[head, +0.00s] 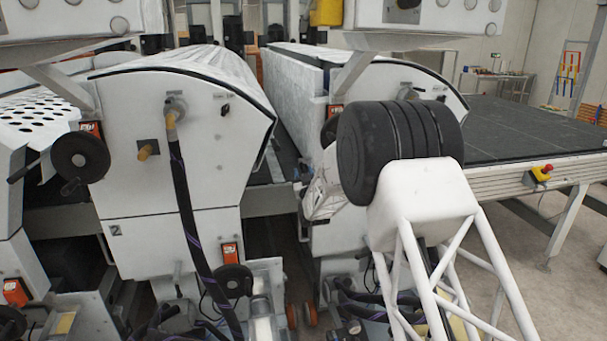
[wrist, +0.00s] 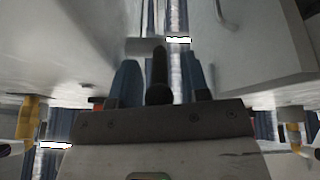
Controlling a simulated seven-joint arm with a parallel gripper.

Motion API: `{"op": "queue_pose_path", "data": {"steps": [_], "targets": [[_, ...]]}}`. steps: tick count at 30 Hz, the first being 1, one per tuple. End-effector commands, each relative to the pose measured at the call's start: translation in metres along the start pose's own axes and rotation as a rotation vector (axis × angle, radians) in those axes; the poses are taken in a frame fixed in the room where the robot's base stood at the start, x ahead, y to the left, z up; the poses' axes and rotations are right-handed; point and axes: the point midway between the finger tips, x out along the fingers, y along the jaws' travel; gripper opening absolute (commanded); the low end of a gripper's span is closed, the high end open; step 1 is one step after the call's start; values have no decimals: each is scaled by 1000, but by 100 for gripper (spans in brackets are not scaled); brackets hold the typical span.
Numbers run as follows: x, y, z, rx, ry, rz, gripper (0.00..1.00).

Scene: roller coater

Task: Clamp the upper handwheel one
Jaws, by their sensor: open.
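In the head view, a black upper handwheel (head: 80,157) with a side handle is on the left machine's front. Another dark upper wheel (head: 328,131) on the middle machine is mostly hidden behind my arm. A lower handwheel (head: 232,281) sits lower on the left machine. In the wrist view, my gripper (wrist: 161,76) is open, with two blue-grey fingers apart. A black rod-like part with a rounded end (wrist: 159,68) shows between the fingers. I cannot tell whether it is a handwheel handle or whether it touches them.
White coater housings (head: 170,130) fill the left and middle. A dark hose (head: 187,210) hangs down the left housing. A conveyor table (head: 520,130) with a red-and-yellow emergency stop (head: 542,173) stands at right. Pale housings flank my gripper in the wrist view. Open floor shows at right.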

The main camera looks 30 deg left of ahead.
Motion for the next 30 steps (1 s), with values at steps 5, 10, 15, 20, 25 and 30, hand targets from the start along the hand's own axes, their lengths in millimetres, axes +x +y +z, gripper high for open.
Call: {"op": "queue_pose_path", "data": {"steps": [5, 10, 15, 20, 25, 30], "targets": [[2, 0, -1, 0, 1, 0, 42], [2, 0, -1, 0, 1, 0, 41], [2, 0, -1, 0, 1, 0, 15], [2, 0, -1, 0, 1, 0, 0], [2, 0, -1, 0, -1, 0, 0], [3, 1, -5, -1, -33, -7, 0]]}}
